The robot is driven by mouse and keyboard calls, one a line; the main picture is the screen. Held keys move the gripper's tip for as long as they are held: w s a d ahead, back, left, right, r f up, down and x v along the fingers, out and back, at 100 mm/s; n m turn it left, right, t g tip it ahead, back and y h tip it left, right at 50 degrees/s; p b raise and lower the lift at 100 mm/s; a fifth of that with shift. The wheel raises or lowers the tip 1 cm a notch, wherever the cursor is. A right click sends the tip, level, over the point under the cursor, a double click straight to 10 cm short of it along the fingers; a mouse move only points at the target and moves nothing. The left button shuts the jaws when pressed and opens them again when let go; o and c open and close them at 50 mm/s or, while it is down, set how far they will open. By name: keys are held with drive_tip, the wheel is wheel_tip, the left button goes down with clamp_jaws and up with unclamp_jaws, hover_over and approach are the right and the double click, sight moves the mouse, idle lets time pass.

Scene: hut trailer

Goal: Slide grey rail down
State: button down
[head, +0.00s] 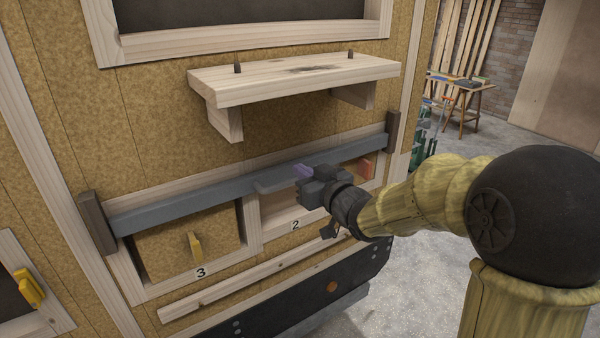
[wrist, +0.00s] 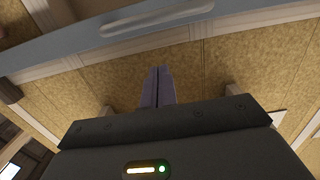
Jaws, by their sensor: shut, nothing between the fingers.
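The grey rail (head: 190,195) is a long bar lying across the panel, above the numbered compartments, with its ends at two dark brown brackets. A lighter grey handle (head: 277,185) sticks out from its middle. In the wrist view the rail (wrist: 50,52) crosses the top, with the handle (wrist: 157,17) on it. My gripper (head: 302,171) is in front of the rail, just right of the handle in the head view. Its purple-grey fingers are together and empty in the wrist view (wrist: 158,72), apart from the handle in that picture. Whether they touch the rail cannot be told.
Brown brackets stand at the left (head: 97,222) and right (head: 393,131). A wooden shelf (head: 290,82) with two dark pegs juts out above the rail. Below are compartment 3's panel (head: 165,245) with a yellow handle and compartment 2's opening. A wooden strip (head: 240,287) lies lower.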

drive_tip(key=b+v, duration=0.1)
drive_tip(key=v, duration=0.6)
drive_tip(key=shift+s+d+b, duration=0.2)
drive_tip(key=shift+s+b, duration=0.1)
drive_tip(key=shift+b, duration=0.1)
drive_tip(key=s+d+f+m+g+h, duration=0.35)
drive_tip(key=d+f+h, duration=0.2)
drive_tip(key=f, duration=0.35)
drive_tip(key=s+d+f+m+g+h, duration=0.35)
drive_tip(key=d+f, duration=0.25)
drive_tip(key=f, duration=0.3)
drive_tip(key=s+f+g+h, duration=0.1)
drive_tip(key=s+f+g, duration=0.3)
drive_tip(key=s, duration=0.6)
drive_tip(key=shift+s+d+f+g, duration=0.2)
drive_tip(key=shift+s+f+g, duration=0.1)
drive_tip(key=shift+f, duration=0.45)
drive_tip(key=shift+w, duration=0.1)
